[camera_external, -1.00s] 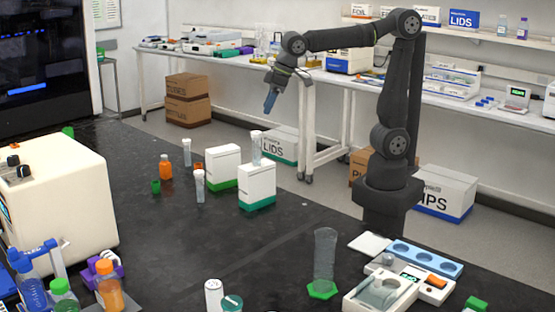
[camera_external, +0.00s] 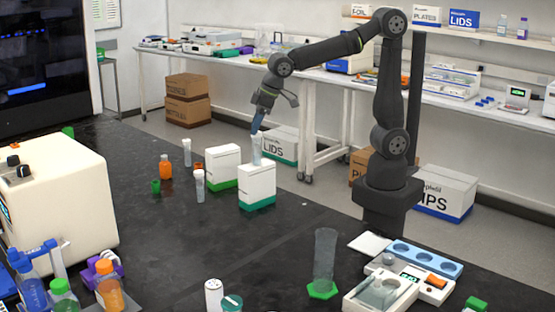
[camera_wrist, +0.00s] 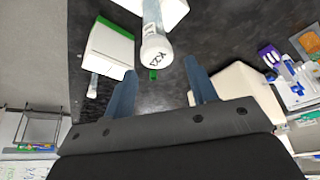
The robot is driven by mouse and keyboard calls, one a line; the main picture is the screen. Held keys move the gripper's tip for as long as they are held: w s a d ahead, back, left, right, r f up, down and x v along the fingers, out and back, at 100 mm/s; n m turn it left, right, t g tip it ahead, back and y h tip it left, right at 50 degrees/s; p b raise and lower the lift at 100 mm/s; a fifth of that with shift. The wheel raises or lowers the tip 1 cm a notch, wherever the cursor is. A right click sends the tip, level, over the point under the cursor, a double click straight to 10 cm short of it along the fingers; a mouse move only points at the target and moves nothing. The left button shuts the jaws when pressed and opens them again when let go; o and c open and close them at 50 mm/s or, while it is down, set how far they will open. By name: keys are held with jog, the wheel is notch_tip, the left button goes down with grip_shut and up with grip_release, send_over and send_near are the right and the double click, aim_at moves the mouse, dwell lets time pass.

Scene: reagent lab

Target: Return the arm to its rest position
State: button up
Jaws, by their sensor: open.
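My gripper (camera_external: 257,124) is open, with blue fingers pointing down, just above a capped clear tube (camera_external: 257,150). This tube stands upright at a white block with a teal base (camera_external: 257,184). In the wrist view the two fingers (camera_wrist: 160,67) are spread apart, and the tube's white cap (camera_wrist: 157,48) with dark writing shows ahead of and between the tips. Nothing is held between the fingers. I cannot tell whether the fingertips touch the cap.
A second white block with a green base (camera_external: 223,166), two more tubes (camera_external: 199,186) (camera_external: 187,152) and an orange bottle (camera_external: 165,167) stand nearby. A graduated cylinder (camera_external: 325,262) and a balance (camera_external: 381,290) are at the front right. The black bench middle is clear.

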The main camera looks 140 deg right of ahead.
aim_at(258, 132)
dwell(0.3)
jog(key=shift+f, duration=0.5)
notch_tip(258, 132, down, 3)
jog(key=shift+s+r, duration=0.1)
jog(key=shift+r, duration=0.1)
jog(key=v, duration=1.2)
jog(key=x, duration=1.2)
notch_tip(258, 132, up, 4)
jog(key=shift+r, duration=0.2)
jog(key=s+d+r, duration=0.5)
jog(key=s+r, duration=0.2)
jog(key=s, duration=0.3)
jog(key=w+d+f, duration=0.3)
jog(key=d+f, duration=0.2)
jog(key=d, duration=0.4)
jog(key=w+d+f+m, duration=0.1)
jog(key=w+d+f, duration=0.2)
jog(key=d, duration=0.6)
jog(key=w+d+f, duration=0.3)
jog(key=d+f, duration=0.4)
jog(key=d, duration=0.2)
jog(key=shift+d+f, duration=0.3)
